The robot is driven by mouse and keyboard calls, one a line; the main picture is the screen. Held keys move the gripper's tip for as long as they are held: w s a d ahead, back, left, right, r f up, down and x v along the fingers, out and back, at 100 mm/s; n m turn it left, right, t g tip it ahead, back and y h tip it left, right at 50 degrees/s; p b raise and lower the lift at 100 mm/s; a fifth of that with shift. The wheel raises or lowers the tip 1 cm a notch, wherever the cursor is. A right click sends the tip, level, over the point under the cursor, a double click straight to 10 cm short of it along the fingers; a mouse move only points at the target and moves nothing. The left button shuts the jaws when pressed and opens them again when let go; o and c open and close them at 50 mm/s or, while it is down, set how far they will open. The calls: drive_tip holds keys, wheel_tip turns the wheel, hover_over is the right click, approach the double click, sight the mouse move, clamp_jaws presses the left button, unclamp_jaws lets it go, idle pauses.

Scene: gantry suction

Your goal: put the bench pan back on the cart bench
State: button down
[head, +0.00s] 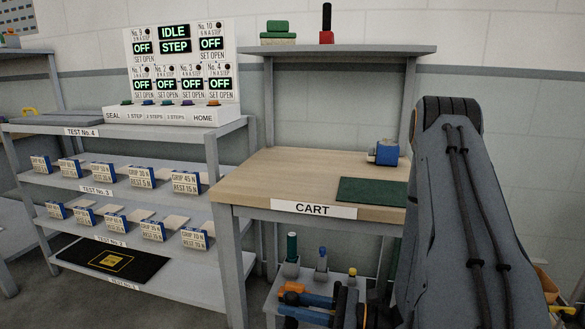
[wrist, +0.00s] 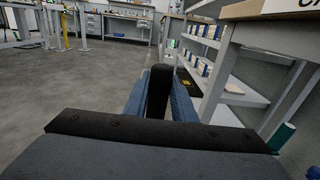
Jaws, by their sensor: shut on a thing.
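The cart bench (head: 250,178) is a wooden-topped table labelled CART, in the middle of the head view. A green mat (head: 372,191) lies at its front right, and a blue block-like fixture (head: 385,152) stands behind the mat. My gripper (wrist: 158,98) shows in the wrist view with its blue fingers shut on an upright black bar (wrist: 158,88). The bar looks like the handle of the bench pan; the rest of the pan is hidden. In the head view my gripper (head: 292,302) is low in front of the cart, below its top.
A grey lower tray (head: 275,290) under the cart holds several coloured-handled tools. A shelf rack (head: 210,150) with labelled blocks stands left of the cart. A raised shelf (head: 340,49) spans the cart's back. The left and middle of the cart top are clear.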

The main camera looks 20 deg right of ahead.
drive_tip(key=s+r+p, duration=0.4)
drive_tip(key=r+p, duration=1.1)
drive_tip(key=s+r+p, duration=0.4)
drive_tip(key=r+p, duration=1)
drive_tip(key=r, duration=0.2)
drive_tip(key=w+d+r+m+t+h, duration=0.1)
drive_tip(key=w+d+m+t+h, duration=0.1)
drive_tip(key=w+d, duration=0.45)
drive_tip(key=w+d+r+m+t+h, duration=0.15)
drive_tip(key=w+d, duration=0.25)
drive_tip(key=w, duration=0.5)
drive_tip(key=w+d+r+m+t+h, duration=0.3)
drive_tip(key=w+d+r+h, duration=0.3)
drive_tip(key=w+d+r, duration=0.4)
drive_tip(key=shift+w+d+m, duration=0.3)
drive_tip(key=shift+w+m, duration=0.35)
drive_tip(key=shift+w, duration=0.3)
drive_tip(key=shift+r+h, duration=0.1)
drive_tip(key=shift+h, duration=0.15)
